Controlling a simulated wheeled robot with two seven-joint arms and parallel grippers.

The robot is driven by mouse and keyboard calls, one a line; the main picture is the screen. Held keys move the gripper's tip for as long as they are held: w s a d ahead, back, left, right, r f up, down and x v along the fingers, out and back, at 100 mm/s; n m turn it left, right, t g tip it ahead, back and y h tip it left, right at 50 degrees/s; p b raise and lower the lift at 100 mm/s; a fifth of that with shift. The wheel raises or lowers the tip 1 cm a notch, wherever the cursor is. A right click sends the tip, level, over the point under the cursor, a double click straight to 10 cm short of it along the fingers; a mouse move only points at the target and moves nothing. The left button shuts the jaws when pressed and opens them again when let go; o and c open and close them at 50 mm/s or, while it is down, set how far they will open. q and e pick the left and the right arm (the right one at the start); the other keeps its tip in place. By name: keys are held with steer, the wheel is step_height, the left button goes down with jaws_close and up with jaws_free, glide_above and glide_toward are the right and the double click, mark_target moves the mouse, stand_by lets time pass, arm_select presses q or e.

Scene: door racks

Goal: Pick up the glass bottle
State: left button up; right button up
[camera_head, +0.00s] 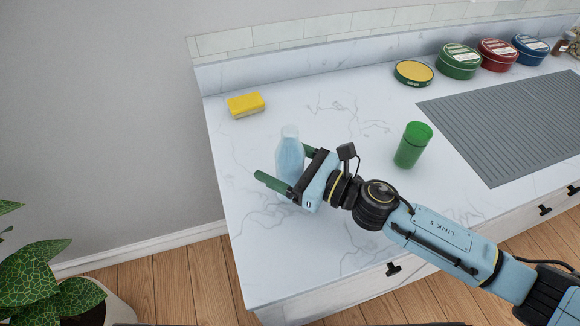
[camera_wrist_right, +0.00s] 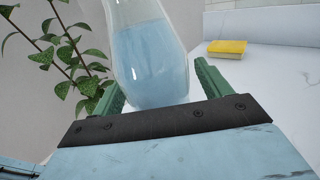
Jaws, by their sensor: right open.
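The glass bottle (camera_head: 290,153) is clear with pale blue contents and stands upright on the white marble counter, near its left end. My right gripper (camera_head: 281,164) is open, with its green fingers on either side of the bottle's lower body. In the right wrist view the bottle (camera_wrist_right: 150,55) stands between the two spread fingers (camera_wrist_right: 158,85), and its top is cut off by the frame edge. A gap shows between the bottle and the right-hand finger; contact on the other side is unclear. My left gripper is not in view.
A yellow sponge (camera_head: 246,104) lies behind the bottle. A green cup (camera_head: 413,145) stands to the right, before a grey ribbed mat (camera_head: 510,125). Several round tins (camera_head: 457,61) line the back. A potted plant (camera_head: 40,275) stands on the floor at left.

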steer(key=c, duration=1.4)
steer(key=shift+r, duration=0.15)
steer(key=shift+c, duration=0.2)
steer(key=shift+r+p, duration=2)
steer(key=shift+r, duration=2.85)
